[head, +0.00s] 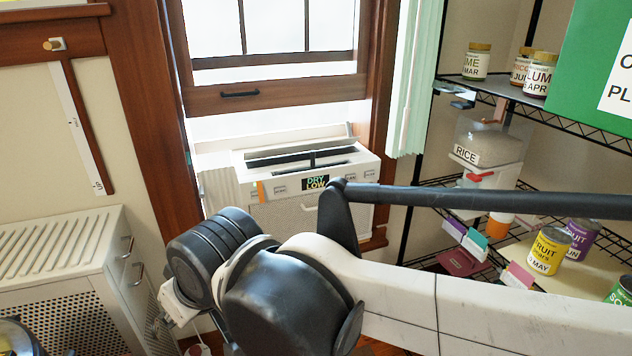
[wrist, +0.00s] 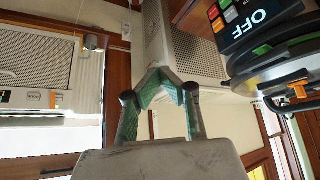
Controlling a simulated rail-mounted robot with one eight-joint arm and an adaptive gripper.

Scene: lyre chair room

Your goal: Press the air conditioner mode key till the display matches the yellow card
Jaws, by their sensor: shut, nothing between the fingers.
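The white air conditioner (head: 312,215) sits in the window opening in the head view. Its small dark display (head: 316,183) reads "DRY" in green over "LOW" in yellow. Several small grey keys lie along the front; their labels are too small to read. In the wrist view the air conditioner (wrist: 35,75) appears upside down at the left, with only an edge of the display showing. My gripper (wrist: 165,75) is shut and empty, apart from the air conditioner. My arm hides its fingers in the head view. I cannot make out a yellow card in either view.
A perforated white cabinet (head: 60,235) stands at left; it also shows in the wrist view (wrist: 195,45). Wire shelves (head: 590,130) with jars and cans stand at right. A dark panel reading "OFF" (wrist: 258,22) is at the wrist view's upper right.

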